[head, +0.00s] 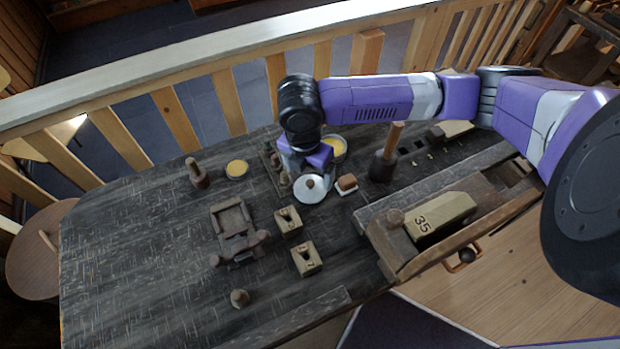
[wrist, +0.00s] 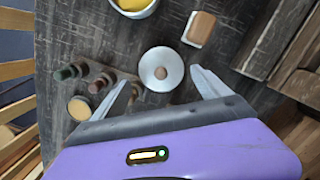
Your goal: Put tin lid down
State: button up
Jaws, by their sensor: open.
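The tin lid (head: 309,189) is a pale round disc with a brown knob in its middle. It looks to be lying flat on the dark workbench (head: 130,230). In the wrist view the lid (wrist: 161,70) shows just beyond and between my fingertips. My gripper (wrist: 160,82) is open, with one finger on each side of the lid and nothing clamped between them. In the head view my gripper (head: 305,170) is just behind the lid, and its fingers are mostly hidden. I cannot tell how high the fingertips are above the bench.
A rack of small spools (wrist: 95,85) stands close left of the lid. A brown-topped block (wrist: 200,28) and a bowl with yellow contents (wrist: 135,5) lie beyond it. A mallet (head: 385,162) stands to the right. The bench's left part is mostly clear.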

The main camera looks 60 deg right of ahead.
aim_at(307, 191)
notch_tip(307, 191, up, 8)
jog(key=a, duration=0.1)
dwell(0.8)
